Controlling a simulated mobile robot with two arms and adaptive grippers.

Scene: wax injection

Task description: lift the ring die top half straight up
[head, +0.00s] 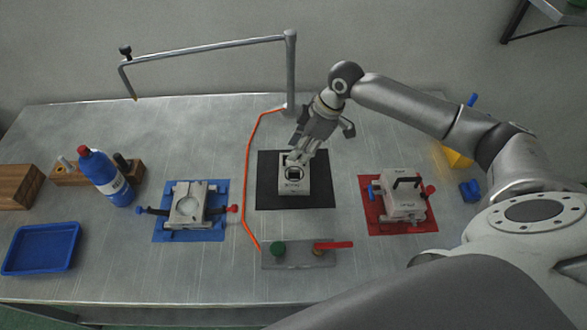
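A pale block-shaped die (293,181) with small dark lettering on its front sits on the black mat (322,196) at the middle of the table. I take it for the ring die, but the lettering is too small to read. A dark outline, perhaps a handle, shows on its top. My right gripper (298,158) reaches down from above and behind, its fingertips at the far upper edge of the die. Whether the fingers touch or grip anything is too small to tell. The seam between the die halves is not clear. My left gripper is not in view.
A die with a dark handle (402,195) sits on a red mat (375,222); an opened-looking die part (188,207) lies on a blue mat. An orange hose (246,180) runs left of the black mat to a valve plate (300,256). A metal post (291,75) stands behind.

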